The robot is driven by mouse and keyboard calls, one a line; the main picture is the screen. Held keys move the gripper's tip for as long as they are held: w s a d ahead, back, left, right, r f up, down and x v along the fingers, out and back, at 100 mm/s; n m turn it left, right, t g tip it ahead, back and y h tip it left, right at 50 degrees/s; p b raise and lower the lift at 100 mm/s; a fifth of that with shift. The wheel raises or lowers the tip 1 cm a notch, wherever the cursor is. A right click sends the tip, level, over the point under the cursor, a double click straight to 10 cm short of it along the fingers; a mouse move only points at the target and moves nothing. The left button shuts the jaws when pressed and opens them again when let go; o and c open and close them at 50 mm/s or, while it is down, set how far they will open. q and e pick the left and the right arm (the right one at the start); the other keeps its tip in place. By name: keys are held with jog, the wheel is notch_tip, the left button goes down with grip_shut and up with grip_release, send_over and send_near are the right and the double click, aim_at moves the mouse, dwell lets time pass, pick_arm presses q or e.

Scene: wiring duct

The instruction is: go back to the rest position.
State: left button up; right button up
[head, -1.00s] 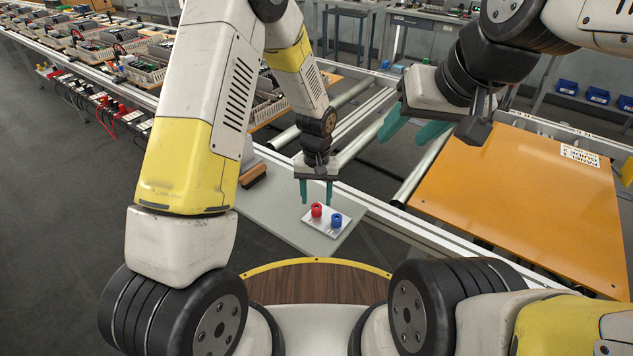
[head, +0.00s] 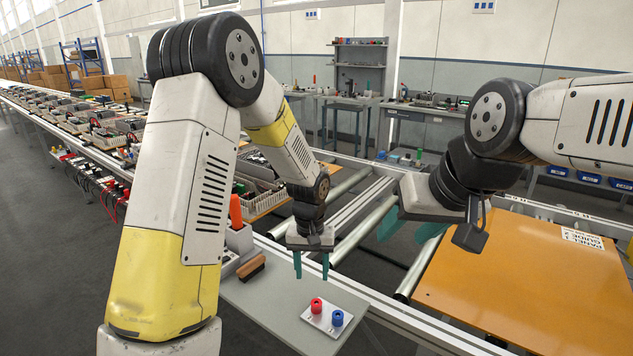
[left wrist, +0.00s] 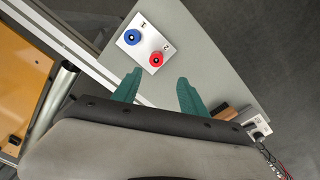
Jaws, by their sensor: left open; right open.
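My left gripper (head: 311,265) is open and empty, with teal fingers pointing down above the grey side table. In the left wrist view its fingers (left wrist: 157,90) are spread apart, with nothing between them. A small white plate (head: 327,317) with a red knob (head: 316,305) and a blue knob (head: 337,318) lies on the table, a little beyond the fingertips in the left wrist view (left wrist: 146,50). My right gripper (head: 405,228) is open and empty, held above the rollers left of the orange panel.
The grey side table (head: 270,300) also bears a brown brush (head: 251,267) and an orange-handled tool (head: 236,211). An orange panel (head: 520,280) lies at the right. Metal rollers (head: 360,215) run between. A line of component trays (head: 110,135) stretches back left.

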pick_arm(q)
jog(key=s+a+r+t+h, duration=0.1)
jog(key=s+a+r, duration=0.25)
jog(key=r, duration=0.55)
jog(key=s+a+r+t, duration=0.2)
jog(key=s+a+r, duration=0.15)
jog(key=r, duration=0.45)
jog(key=s+a+r+t, duration=0.1)
jog(key=s+a+r, duration=0.2)
jog(key=s, duration=0.3)
jog(key=s+a+r+t+h, duration=0.1)
jog(key=s+a+r, duration=0.2)
jog(key=s+r, duration=0.2)
jog(key=shift+s+r+n+t, duration=0.2)
jog(key=shift+s+n+t, duration=0.15)
jog(key=shift+s, duration=0.35)
